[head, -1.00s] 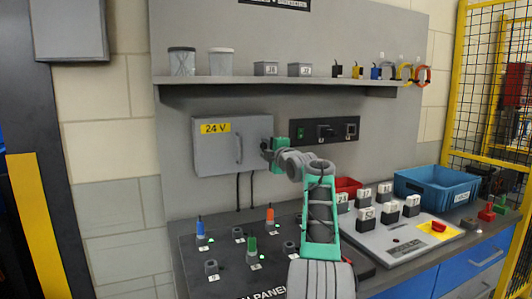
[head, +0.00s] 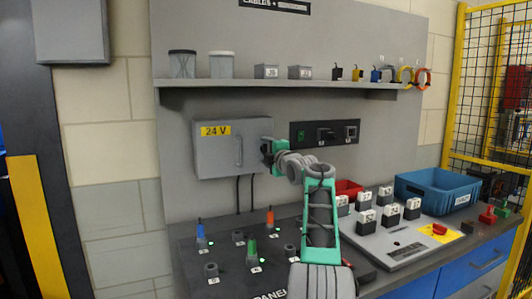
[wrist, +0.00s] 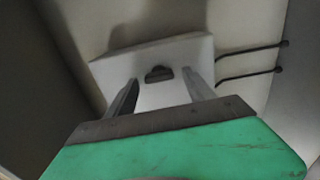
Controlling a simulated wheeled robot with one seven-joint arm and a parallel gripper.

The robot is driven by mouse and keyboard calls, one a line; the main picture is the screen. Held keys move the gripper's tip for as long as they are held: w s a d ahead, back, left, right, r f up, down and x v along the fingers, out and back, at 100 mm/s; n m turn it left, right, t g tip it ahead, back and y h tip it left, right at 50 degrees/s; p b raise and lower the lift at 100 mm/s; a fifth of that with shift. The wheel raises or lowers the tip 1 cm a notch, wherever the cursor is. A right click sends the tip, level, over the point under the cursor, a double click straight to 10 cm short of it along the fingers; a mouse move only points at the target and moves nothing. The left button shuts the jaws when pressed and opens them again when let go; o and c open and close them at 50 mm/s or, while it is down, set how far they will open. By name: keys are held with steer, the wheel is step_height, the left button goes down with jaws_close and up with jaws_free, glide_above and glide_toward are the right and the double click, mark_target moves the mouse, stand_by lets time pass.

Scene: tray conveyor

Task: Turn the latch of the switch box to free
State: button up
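The grey switch box (head: 222,158) with a yellow 24 V label hangs on the grey back panel. A handle shows on its front. My gripper (head: 266,152) is at the box's right side and hides the latch in the head view. In the wrist view the box's side (wrist: 195,50) is a pale face with a small dark latch (wrist: 158,73) on it. My gripper's two fingers (wrist: 162,80) are apart, one on each side of the latch. I see gaps between the latch and both fingers. I cannot tell the latch's setting.
Two dark cables (wrist: 250,75) run beside the box. A black switch plate (head: 325,132) is on the panel to the right. A shelf (head: 290,84) with cups and small parts runs above. A control panel with knobs (head: 225,270) lies below. A blue bin (head: 437,189) stands right.

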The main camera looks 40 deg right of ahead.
steer(key=b+v, duration=0.3)
steer(key=v, duration=0.4)
steer(key=shift+s, duration=0.4)
steer(key=shift+a, duration=0.2)
steer(key=a+f+m+g+y+p, duration=0.1)
steer(key=a+f+m+g+p, duration=0.15)
steer(key=a, duration=0.65)
steer(key=a+f+m+g+y+p, duration=0.15)
steer(key=a+p, duration=0.25)
steer(key=a, duration=0.4)
steer(key=a+f+m+g+y+p, duration=0.1)
steer(key=a+f+m+g+p, duration=0.15)
steer(key=a, duration=0.65)
steer(key=s+a+f+m+g+p, duration=0.2)
steer(key=s+a+f, duration=0.3)
steer(key=s, duration=0.4)
steer(key=s+a+f+m+g+y+p, duration=0.1)
steer(key=s+a+f+m+g+p, duration=0.2)
steer(key=s+a, duration=0.4)
steer(key=s+a+f+m+g+p, duration=0.2)
steer(key=s+a+f, duration=0.5)
steer(key=s, duration=0.4)
steer(key=shift+s+m+g+p, duration=0.4)
steer(key=shift+m+p, duration=0.25)
steer(key=shift+p, duration=0.5)
